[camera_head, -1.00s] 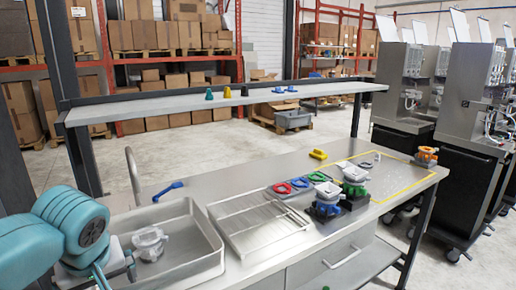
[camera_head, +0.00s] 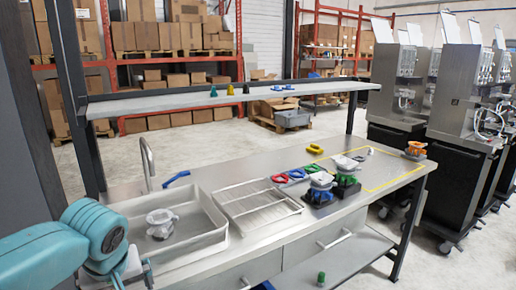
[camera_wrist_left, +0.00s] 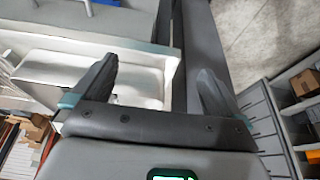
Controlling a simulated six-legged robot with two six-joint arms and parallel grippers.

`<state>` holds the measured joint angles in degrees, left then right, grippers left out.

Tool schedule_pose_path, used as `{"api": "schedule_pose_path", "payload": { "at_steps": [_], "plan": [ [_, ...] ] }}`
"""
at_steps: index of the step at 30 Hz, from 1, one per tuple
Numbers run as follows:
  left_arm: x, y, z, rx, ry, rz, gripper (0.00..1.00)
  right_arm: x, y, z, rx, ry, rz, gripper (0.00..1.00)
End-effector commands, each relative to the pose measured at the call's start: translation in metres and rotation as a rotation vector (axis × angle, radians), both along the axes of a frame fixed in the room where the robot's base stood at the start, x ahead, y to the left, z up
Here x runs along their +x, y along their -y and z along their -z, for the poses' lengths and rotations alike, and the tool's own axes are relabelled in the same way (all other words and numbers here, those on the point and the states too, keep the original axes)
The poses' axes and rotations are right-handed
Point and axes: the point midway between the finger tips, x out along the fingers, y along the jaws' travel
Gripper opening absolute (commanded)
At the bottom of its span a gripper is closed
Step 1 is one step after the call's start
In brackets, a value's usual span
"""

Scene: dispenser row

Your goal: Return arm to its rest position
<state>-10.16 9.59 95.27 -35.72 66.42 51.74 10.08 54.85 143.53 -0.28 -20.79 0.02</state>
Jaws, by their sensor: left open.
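My left arm (camera_head: 50,262), teal, reaches in from the lower left of the head view. Its end is at the bottom edge beside the sink (camera_head: 215,240), and the gripper is mostly cut off there. In the left wrist view my left gripper (camera_wrist_left: 160,82) is open, with its two dark fingers wide apart and nothing between them. Pale surfaces and a dark bar lie beyond the fingers. My right gripper is in neither view.
A whitish part (camera_head: 161,222) lies in the sink, below the tap (camera_head: 147,165). A wire rack (camera_head: 255,205) is to its right. Coloured parts, including a red ring (camera_head: 280,178), stand on the steel bench. A raised shelf (camera_head: 150,104) runs behind. Machines (camera_head: 475,100) stand at right.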

Motion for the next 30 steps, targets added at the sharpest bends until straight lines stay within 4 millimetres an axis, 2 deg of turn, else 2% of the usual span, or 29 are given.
{"api": "schedule_pose_path", "payload": {
  "at_steps": [8,11,14,17,18,21,25,27,30],
  "plan": [
    [0.012,0.038,0.086,-0.089,-0.083,0.184,1.00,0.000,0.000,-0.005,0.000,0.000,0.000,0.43],
    [0.008,0.056,0.127,-0.142,-0.115,0.255,1.00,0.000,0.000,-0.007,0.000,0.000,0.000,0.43],
    [-0.004,0.077,0.179,-0.214,-0.152,0.333,1.00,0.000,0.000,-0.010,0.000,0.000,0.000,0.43],
    [-0.035,0.104,0.246,-0.318,-0.191,0.406,1.00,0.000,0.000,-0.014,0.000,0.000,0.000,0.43],
    [-0.053,0.114,0.272,-0.361,-0.202,0.426,1.00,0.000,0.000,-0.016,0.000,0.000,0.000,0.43],
    [-0.102,0.133,0.326,-0.439,-0.211,0.445,1.00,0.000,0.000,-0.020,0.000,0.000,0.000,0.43],
    [-0.158,0.143,0.364,-0.469,-0.217,0.442,1.00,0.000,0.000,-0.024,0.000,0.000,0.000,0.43],
    [-0.177,0.144,0.374,-0.465,-0.220,0.439,1.00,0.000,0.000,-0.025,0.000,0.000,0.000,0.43],
    [-0.191,0.143,0.380,-0.456,-0.219,0.438,1.00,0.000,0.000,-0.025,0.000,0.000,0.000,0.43]
  ]
}}
